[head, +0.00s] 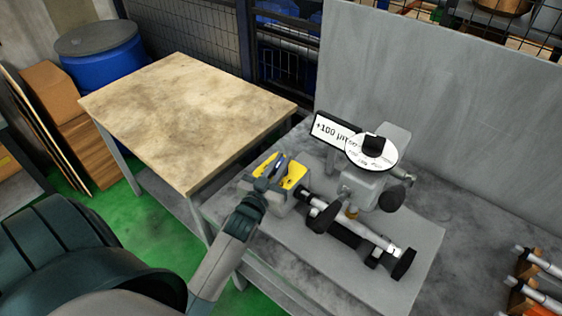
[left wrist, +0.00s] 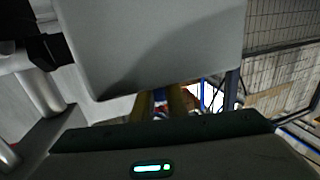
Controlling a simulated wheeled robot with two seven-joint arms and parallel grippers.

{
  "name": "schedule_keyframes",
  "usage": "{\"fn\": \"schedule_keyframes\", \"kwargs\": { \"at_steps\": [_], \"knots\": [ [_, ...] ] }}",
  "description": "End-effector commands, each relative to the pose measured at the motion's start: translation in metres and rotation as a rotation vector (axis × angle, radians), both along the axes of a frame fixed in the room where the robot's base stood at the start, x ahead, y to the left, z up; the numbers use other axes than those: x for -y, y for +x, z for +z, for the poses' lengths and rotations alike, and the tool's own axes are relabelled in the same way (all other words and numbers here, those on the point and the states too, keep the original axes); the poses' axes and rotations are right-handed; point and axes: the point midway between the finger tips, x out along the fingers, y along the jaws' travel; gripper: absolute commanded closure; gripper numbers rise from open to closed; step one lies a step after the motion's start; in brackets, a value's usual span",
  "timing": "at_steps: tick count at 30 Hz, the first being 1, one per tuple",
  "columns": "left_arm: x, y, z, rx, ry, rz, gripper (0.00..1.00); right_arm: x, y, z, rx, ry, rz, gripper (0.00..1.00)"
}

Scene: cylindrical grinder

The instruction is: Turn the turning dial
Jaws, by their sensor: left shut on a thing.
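My left gripper (head: 272,176) reaches in from the lower left and is shut on a knob at the yellow-topped control box (head: 294,174). The gripper mostly hides this knob, so its angle cannot be told. A white round dial plate with marks and a black knob (head: 374,144) sits on top of the grey grinding machine (head: 364,190), to the right of and apart from the gripper. In the left wrist view, the gripper's fingers (left wrist: 162,104) are mostly hidden behind a large grey surface. My right gripper is not in view.
A "+100 µm" sign (head: 335,130) stands behind the white dial. A wooden-topped table (head: 185,110) is at the left, with a clear top. A tall grey panel (head: 440,100) stands behind the machine. Several metal shafts (head: 535,285) lie at the lower right.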

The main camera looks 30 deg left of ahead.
Motion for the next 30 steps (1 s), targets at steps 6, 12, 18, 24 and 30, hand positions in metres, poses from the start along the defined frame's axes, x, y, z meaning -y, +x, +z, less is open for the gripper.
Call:
{"fn": "schedule_keyframes", "kwargs": {
  "at_steps": [6, 12, 18, 24, 30],
  "knots": [
    [-0.0001, 0.0004, 0.0012, 0.003, 0.002, 0.013, 1.0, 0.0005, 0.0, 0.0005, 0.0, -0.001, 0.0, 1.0],
    [-0.0002, 0.0005, 0.0014, 0.004, 0.002, 0.012, 1.0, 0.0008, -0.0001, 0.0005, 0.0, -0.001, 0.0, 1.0],
    [-0.0002, 0.0005, 0.0013, 0.004, 0.002, 0.012, 0.69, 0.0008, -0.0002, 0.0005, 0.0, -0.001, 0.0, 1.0],
    [-0.0002, 0.0003, 0.0008, 0.002, 0.001, 0.012, 0.69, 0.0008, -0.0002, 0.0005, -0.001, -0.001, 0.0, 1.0],
    [0.0006, -0.0036, -0.0007, 0.001, 0.0, 0.012, 0.69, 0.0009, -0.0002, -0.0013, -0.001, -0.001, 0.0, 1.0]
  ]
}}
